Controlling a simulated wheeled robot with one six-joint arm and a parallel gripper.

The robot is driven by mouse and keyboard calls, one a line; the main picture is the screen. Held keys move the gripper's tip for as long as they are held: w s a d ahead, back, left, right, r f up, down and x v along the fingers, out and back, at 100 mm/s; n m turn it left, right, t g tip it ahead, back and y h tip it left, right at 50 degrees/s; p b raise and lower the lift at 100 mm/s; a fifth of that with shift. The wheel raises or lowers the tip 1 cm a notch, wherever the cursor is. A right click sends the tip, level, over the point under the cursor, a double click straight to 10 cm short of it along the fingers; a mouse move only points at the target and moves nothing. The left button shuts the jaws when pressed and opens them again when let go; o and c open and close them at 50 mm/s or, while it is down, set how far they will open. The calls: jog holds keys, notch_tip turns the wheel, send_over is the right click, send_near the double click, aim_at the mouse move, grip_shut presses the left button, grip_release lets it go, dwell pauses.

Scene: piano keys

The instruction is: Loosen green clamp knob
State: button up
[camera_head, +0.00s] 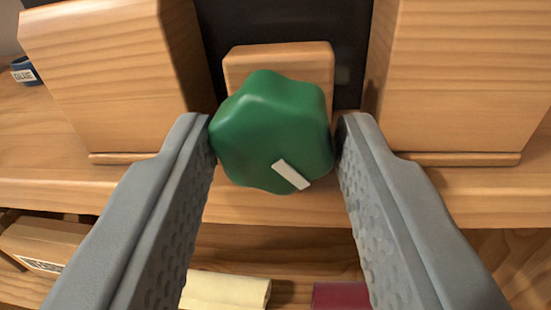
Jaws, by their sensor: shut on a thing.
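The green clamp knob (270,130) is in the middle of the view, a lobed knob with a white mark on its face, at the lower right of that face. It sits in front of a small wooden block (280,58). My gripper (274,135) has its two grey fingers on either side of the knob, shut on it at its left and right edges. The knob's shaft is hidden behind it.
Wooden blocks stand close by at left (105,80) and right (455,75), with a dark gap behind the knob. Below the wooden ledge (480,208) lie a cream roll (228,290), a dark red item (338,295) and a labelled box (45,240). A blue labelled container (24,70) is far left.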

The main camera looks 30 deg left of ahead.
jog(key=shift+n, duration=0.3)
jog(key=n, duration=0.6)
jog(key=shift+r+h, duration=0.1)
jog(key=shift+h, duration=0.2)
jog(key=n, duration=0.3)
jog(key=shift+g+h, duration=0.3)
jog(key=shift+h, duration=0.1)
jog(key=n, duration=0.3)
jog(key=shift+a+n, duration=0.1)
jog(key=shift+n, duration=0.3)
jog(key=n+h, duration=0.1)
jog(key=n, duration=0.5)
jog(key=shift+s+a, duration=0.1)
jog(key=n, duration=0.6)
jog(key=shift+t+h, duration=0.4)
jog(key=shift+n, duration=0.4)
jog(key=o, duration=1)
